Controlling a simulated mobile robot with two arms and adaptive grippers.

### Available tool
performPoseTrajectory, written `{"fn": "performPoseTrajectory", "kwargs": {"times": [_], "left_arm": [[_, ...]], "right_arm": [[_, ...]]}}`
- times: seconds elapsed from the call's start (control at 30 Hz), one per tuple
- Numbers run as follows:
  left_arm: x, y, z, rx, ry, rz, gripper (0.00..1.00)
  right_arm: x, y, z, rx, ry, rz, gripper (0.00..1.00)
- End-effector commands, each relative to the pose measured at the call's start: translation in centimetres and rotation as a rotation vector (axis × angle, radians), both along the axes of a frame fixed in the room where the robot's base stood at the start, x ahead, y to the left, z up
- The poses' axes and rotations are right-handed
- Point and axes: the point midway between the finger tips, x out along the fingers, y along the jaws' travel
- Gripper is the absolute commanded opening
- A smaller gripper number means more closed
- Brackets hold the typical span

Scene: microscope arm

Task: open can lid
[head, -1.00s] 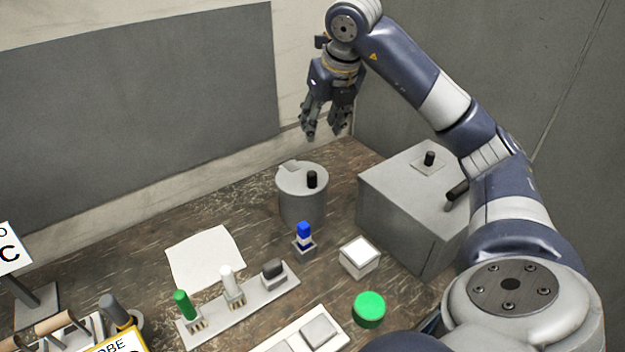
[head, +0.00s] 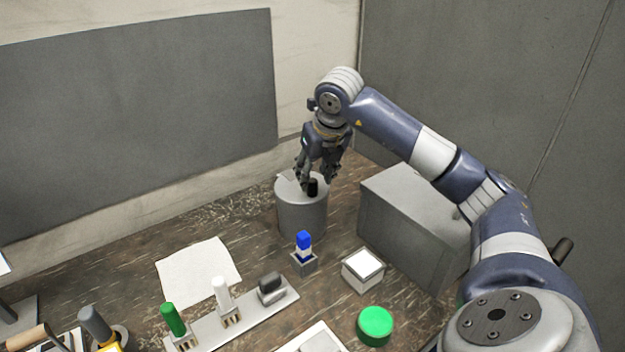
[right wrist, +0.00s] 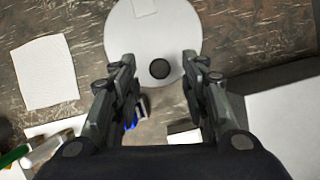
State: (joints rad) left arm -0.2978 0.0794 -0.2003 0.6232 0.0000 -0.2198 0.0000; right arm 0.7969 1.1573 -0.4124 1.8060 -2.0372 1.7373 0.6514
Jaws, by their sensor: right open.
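The grey can (head: 301,215) stands on the table below my right arm, with a flat lid (head: 290,189) on top. The lid has a black knob (head: 313,188), which shows as a dark disc in the right wrist view (right wrist: 160,69). My right gripper (head: 317,180) is open, pointing down at the knob. In the right wrist view, its fingers (right wrist: 158,78) lie to either side of the knob with gaps on both sides. I cannot tell whether the fingertips reach down to knob height. My left gripper is not in view.
A grey box (head: 405,225) stands right of the can. A blue-capped vial in a holder (head: 304,250), a small white-topped box (head: 363,268) and a green round piece (head: 375,325) stand in front. A rack (head: 245,310) and a paper sheet (head: 198,272) lie left.

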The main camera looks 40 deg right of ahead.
Motion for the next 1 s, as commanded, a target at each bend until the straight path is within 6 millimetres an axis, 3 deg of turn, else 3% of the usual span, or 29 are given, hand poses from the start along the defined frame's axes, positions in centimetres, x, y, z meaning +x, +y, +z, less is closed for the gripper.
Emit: {"fn": "performPoseTrajectory", "kwargs": {"times": [0.2, 0.6, 0.8, 1.0], "left_arm": [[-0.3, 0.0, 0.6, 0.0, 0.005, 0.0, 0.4], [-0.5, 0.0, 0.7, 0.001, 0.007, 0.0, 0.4], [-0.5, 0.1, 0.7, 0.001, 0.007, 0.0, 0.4], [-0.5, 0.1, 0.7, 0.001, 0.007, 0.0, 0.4]], "right_arm": [[1.0, -0.3, -2.6, 0.001, 0.002, -0.001, 0.41], [1.3, -0.4, -3.4, 0.0, 0.0, 0.0, 0.41], [1.3, -0.4, -3.4, 0.0, 0.0, 0.0, 0.0], [1.4, -0.4, -3.3, 0.0, -0.001, 0.0, 0.0]]}}
